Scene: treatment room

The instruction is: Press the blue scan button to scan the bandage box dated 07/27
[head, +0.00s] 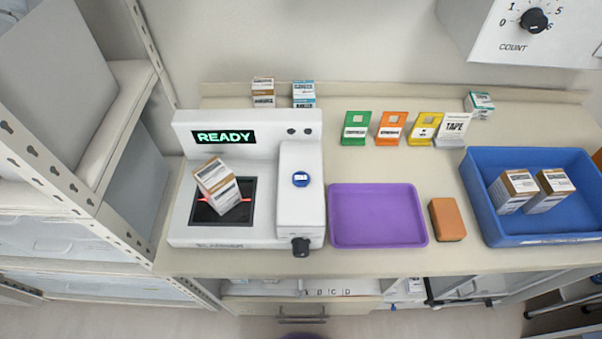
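The white scanner (184,225) stands at the left of the counter, and its display (224,137) reads READY in green. A brown-and-white box (222,192) sits turned at an angle over the scanner's dark window (241,212), where a red line shows. Its date is too small to read. The blue scan button (301,180) is on top of the white housing to the right of the window. Two similar boxes (515,192) (553,191) stand in the blue bin (478,195) at the right. Neither of my grippers is in view.
A purple tray (377,215) is empty beside the scanner, with an orange-brown block (447,219) to its right. Coloured label stands (391,128) and small boxes (263,92) line the back.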

